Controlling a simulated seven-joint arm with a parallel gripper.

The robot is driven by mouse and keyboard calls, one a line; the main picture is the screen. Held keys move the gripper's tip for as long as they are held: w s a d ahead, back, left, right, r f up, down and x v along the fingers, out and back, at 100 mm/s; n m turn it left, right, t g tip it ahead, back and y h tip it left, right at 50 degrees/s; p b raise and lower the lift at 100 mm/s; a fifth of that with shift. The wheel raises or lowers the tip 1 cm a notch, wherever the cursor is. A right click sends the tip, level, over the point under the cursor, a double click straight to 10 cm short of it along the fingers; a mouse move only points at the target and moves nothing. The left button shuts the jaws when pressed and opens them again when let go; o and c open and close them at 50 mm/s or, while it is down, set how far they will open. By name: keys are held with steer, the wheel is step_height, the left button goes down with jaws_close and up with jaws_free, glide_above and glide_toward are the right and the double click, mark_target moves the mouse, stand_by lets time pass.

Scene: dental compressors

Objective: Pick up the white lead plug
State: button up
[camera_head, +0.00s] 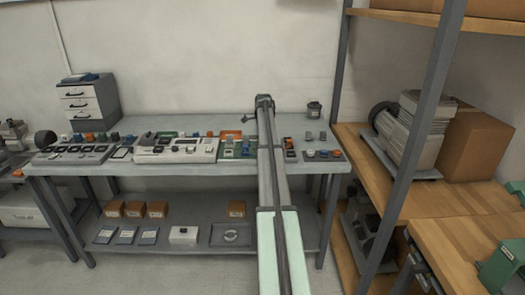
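Several small parts in white, grey, orange, blue and green lie on the workbench (190,122). They are too small for me to tell which one is the white lead plug; it may also be hidden behind my arm. My arm reaches up from the bottom of the view across the bench. My gripper (264,101) is at its far end, over the back of the bench right of the middle. Its fingers are too small and dark to tell whether they are open or shut, and I see nothing held.
A white panel unit (176,150) stands mid-bench, with a dark tray of modules (72,154) on the left. A drawer cabinet (86,103) and a dark pot (314,109) stand at the back. A shelf post (425,110) rises on the right, before a compressor (412,130).

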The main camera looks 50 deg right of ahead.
jaws_close()
stand_by(0.5)
